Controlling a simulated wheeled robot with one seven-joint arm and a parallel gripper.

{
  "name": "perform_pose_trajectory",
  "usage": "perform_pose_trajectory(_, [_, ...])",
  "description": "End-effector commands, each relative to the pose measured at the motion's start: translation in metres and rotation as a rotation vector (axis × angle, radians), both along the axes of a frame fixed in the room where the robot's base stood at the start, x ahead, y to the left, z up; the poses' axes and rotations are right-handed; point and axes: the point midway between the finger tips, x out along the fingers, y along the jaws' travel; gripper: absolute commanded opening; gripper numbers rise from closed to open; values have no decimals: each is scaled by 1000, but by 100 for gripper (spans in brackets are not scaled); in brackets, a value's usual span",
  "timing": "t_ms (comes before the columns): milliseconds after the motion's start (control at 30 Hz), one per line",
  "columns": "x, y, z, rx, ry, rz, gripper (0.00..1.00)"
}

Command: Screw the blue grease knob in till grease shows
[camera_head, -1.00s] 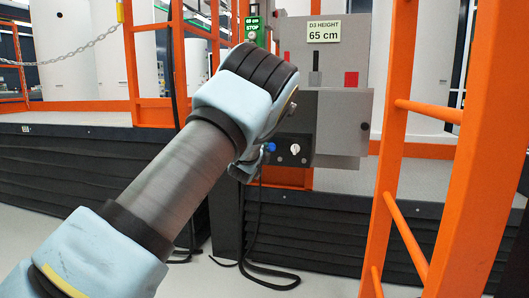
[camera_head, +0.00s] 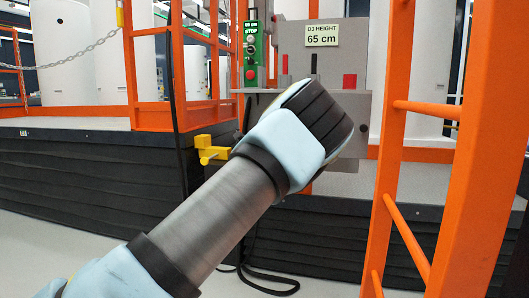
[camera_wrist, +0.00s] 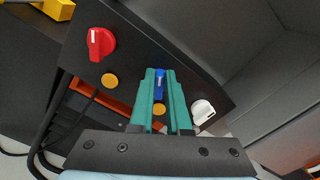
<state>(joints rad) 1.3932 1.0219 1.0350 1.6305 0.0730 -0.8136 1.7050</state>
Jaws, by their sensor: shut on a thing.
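The blue grease knob (camera_wrist: 160,84) sits on the dark panel face in the wrist view. My gripper (camera_wrist: 160,76) has two teal fingers, one on each side of it, and is shut on it. Part of the knob is hidden between the fingers. A red knob (camera_wrist: 101,43) is to the left and a white knob (camera_wrist: 203,110) to the right on the same panel. Orange-yellow round spots lie below the red knob (camera_wrist: 110,80) and below the blue knob (camera_wrist: 159,109). In the head view my arm hides the gripper and the knobs.
A grey cabinet (camera_head: 350,110) carries a sign (camera_head: 322,35) reading 65 cm. A green button box (camera_head: 253,55) and a yellow bracket (camera_head: 212,152) are at its left. An orange ladder frame (camera_head: 395,90) stands close on the right. Black cables hang below the cabinet.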

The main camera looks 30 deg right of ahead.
Motion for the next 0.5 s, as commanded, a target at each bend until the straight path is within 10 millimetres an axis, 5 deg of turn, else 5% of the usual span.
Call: perform_pose_trajectory(500, [-1,-1,2,64,-62,0,0])
